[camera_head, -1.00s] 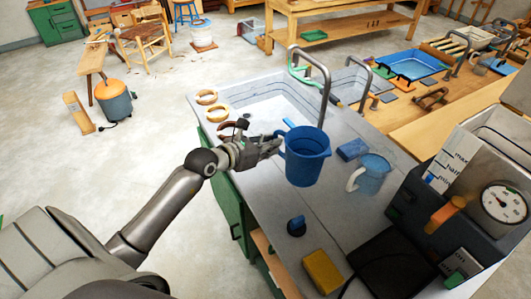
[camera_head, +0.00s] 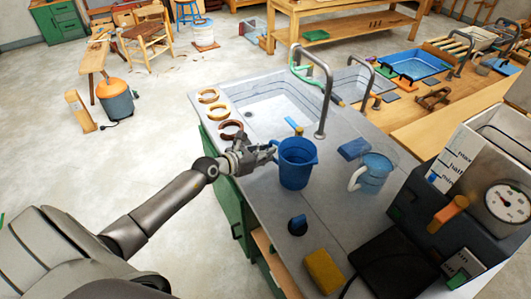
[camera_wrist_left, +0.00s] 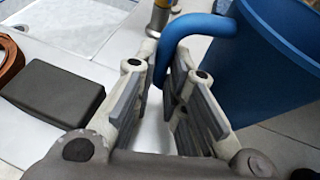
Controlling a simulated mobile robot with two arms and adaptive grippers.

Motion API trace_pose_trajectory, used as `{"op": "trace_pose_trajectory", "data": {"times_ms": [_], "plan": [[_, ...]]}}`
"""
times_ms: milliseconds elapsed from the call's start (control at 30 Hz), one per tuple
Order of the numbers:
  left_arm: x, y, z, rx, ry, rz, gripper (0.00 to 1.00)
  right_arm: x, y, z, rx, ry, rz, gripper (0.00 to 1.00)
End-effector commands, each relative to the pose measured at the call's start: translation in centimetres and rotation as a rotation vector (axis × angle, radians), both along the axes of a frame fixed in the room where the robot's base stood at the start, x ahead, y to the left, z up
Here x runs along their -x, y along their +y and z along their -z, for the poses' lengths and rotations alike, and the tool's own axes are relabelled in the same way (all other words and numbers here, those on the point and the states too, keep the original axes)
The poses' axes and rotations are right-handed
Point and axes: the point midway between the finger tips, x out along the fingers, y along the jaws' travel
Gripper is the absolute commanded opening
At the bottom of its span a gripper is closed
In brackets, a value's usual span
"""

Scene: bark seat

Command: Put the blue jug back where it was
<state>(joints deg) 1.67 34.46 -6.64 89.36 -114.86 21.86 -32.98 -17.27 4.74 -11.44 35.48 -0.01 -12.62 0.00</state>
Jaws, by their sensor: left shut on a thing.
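The blue jug (camera_head: 297,170) is upright at the left part of the grey sink counter (camera_head: 262,215), just in front of the basin. My left gripper (camera_head: 272,153) is on its left side, shut on its handle. In the left wrist view the jug (camera_wrist_left: 268,62) fills the upper right, and its curved handle (camera_wrist_left: 192,28) passes between the fingers of my left gripper (camera_wrist_left: 160,75). The jug's base is on or very close to the counter; I cannot tell whether it touches. My right gripper is not in view.
A pale translucent blue jug (camera_head: 374,172) with a white handle stands to the right. A blue block (camera_head: 354,149) lies behind it. The tap (camera_head: 325,95) rises behind the held jug. Several rings (camera_head: 217,111) line the counter's left. A yellow sponge (camera_head: 324,271) lies in front.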

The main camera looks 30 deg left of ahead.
Motion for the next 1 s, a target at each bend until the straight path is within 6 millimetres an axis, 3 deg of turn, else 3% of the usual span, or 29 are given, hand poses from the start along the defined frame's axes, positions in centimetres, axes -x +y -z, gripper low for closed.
{"op": "trace_pose_trajectory", "data": {"times_ms": [233, 267, 400, 800, 1000], "plan": [[0.0, 0.0, 0.3, 0.003, -0.002, -0.001, 0.00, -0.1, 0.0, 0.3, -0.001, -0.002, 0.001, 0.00], [0.0, 0.0, 0.3, 0.001, 0.000, 0.000, 0.17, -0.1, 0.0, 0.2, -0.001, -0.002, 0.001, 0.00], [0.0, 0.0, 0.2, 0.001, 0.000, 0.000, 0.34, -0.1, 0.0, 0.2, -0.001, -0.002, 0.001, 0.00], [0.0, 0.0, -0.3, 0.000, 0.000, 0.001, 0.34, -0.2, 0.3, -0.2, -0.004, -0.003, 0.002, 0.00], [2.2, 0.6, -0.8, -0.001, 0.003, 0.001, 0.34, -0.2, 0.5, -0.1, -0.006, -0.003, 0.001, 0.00]]}}
